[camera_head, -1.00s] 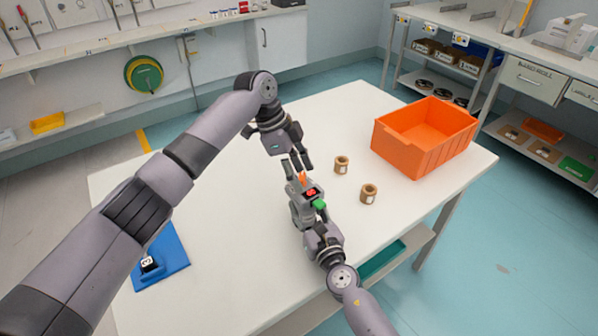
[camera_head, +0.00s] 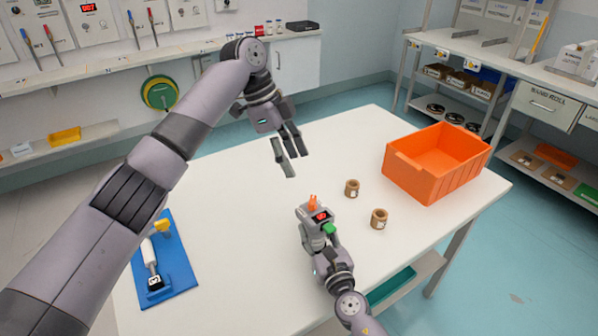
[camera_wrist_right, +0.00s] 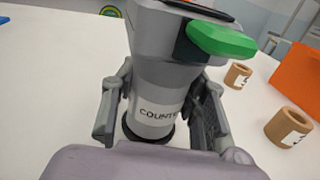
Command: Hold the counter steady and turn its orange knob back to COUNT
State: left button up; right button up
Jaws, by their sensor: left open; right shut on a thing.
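The grey counter (camera_head: 308,214) stands on the white table with a red display, a green part and an orange knob (camera_head: 313,202) on top. In the right wrist view the counter (camera_wrist_right: 160,75) carries a label reading "COUNT", partly cut off, and a green lever-like part. My right gripper (camera_head: 318,240) is shut around the counter's body, with a finger on each side in the wrist view (camera_wrist_right: 165,110). My left gripper (camera_head: 287,156) is open and empty, above the table and behind the counter, apart from the knob. The knob's pointing direction is too small to read.
Two brown rolls (camera_head: 352,188) (camera_head: 379,219) stand right of the counter. An orange bin (camera_head: 436,165) is at the table's right. A blue mat (camera_head: 181,279) with a tool on it lies at the left. The table's middle left is clear.

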pick_arm(q)
jog(key=shift+a+r, duration=0.15)
jog(key=shift+r, duration=0.15)
pick_arm(e)
jog(key=o, duration=1.4)
